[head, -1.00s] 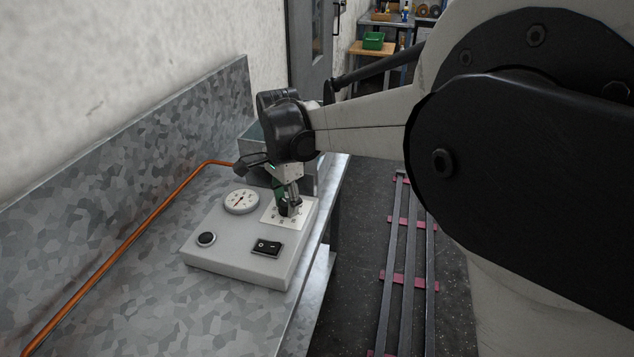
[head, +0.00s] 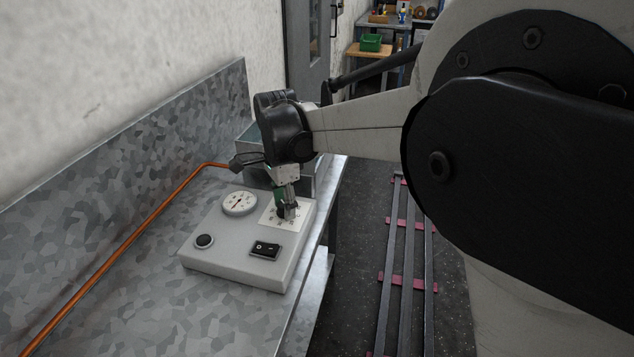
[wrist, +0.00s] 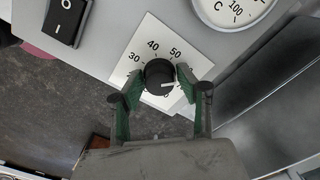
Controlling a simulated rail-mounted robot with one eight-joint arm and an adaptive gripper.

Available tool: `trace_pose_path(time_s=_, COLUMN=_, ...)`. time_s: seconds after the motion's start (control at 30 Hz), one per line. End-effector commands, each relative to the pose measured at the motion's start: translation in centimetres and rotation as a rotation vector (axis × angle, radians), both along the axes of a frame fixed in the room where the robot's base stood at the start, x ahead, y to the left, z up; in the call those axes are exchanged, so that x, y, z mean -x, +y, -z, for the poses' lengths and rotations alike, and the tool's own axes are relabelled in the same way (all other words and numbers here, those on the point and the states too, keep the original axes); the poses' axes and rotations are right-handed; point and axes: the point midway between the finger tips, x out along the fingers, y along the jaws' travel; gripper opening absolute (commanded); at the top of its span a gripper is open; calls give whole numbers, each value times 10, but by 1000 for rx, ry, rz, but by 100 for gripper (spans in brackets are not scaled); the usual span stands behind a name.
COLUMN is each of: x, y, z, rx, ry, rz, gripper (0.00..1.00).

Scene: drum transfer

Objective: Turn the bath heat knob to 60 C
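The bath heat knob (wrist: 159,73) is round and black with a white mark. It sits on a white dial plate (wrist: 118,72) with 30, 40 and 50 legible. The mark points to the right, toward the part of the scale covered by a finger, so its number cannot be read. My gripper (wrist: 160,80) reaches down over the plate, its green-padded fingers close against both sides of the knob. In the head view my gripper (head: 286,212) stands over the dial plate (head: 270,218) and largely hides the knob.
The grey control box (head: 225,262) also carries a round gauge (head: 239,203), a black button (head: 204,241) and a rocker switch (head: 265,250). A metal tank (head: 307,180) stands close behind my gripper. A copper pipe (head: 130,260) runs along the bench at left.

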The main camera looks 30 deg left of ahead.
Motion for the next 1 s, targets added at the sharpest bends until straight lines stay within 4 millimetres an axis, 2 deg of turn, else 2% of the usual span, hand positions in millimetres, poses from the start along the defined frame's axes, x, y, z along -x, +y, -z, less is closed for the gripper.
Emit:
trace_pose_path(time_s=0.07, x=0, y=0, z=0, rx=0, ry=0, rz=0, gripper=47)
trace_pose_path(time_s=0.33, x=0, y=0, z=0, rx=1, ry=1, rz=-1, gripper=47)
trace_pose_path(time_s=0.47, x=0, y=0, z=-9, rx=1, ry=1, rz=-1, gripper=47)
trace_pose_path(time_s=1.0, x=0, y=0, z=-103, rx=1, ry=1, rz=0, gripper=47)
